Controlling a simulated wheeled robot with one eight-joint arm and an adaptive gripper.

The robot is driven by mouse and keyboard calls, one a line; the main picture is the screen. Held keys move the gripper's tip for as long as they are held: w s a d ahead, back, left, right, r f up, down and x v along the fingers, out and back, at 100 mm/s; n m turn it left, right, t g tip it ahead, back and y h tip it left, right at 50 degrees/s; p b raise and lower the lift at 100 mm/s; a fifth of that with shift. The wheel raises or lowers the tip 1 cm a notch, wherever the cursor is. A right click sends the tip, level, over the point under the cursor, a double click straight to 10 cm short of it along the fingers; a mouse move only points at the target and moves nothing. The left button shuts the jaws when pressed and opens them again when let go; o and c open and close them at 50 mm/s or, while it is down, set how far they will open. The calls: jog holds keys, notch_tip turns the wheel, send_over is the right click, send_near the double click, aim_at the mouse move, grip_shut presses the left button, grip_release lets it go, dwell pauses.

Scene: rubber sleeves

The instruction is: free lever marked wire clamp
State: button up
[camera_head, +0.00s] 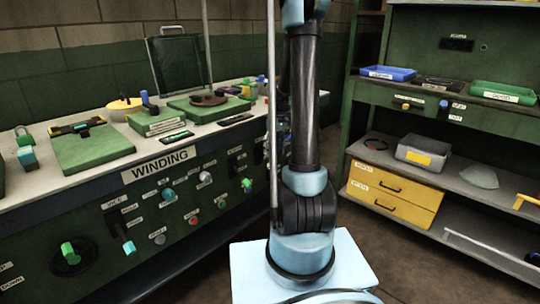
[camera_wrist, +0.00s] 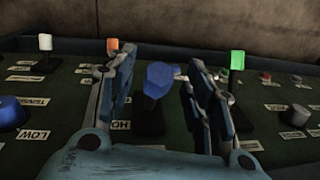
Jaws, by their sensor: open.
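In the wrist view my gripper (camera_wrist: 162,57) is open, with one finger on each side of a blue-headed lever (camera_wrist: 158,80). The lever stands up from a dark green panel, and no contact with the fingers can be made out. A label below it is partly hidden by my gripper. A green-topped lever (camera_wrist: 237,62) stands to the right, an orange-topped one (camera_wrist: 113,45) behind the left finger, and a white-topped one (camera_wrist: 45,43) at far left. I cannot read any label as wire clamp. My gripper is not visible in the head view.
The wrist view shows a blue knob (camera_wrist: 12,112) at left and a grey knob (camera_wrist: 296,115) at right. In the head view, a green bench marked WINDING (camera_head: 158,163) carries more controls. A shelf unit (camera_head: 350,152) with trays and yellow drawers stands right.

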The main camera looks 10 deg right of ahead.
jog(key=shift+s+a+f, duration=0.1)
jog(key=shift+a+f, duration=0.05)
jog(key=shift+f, duration=0.95)
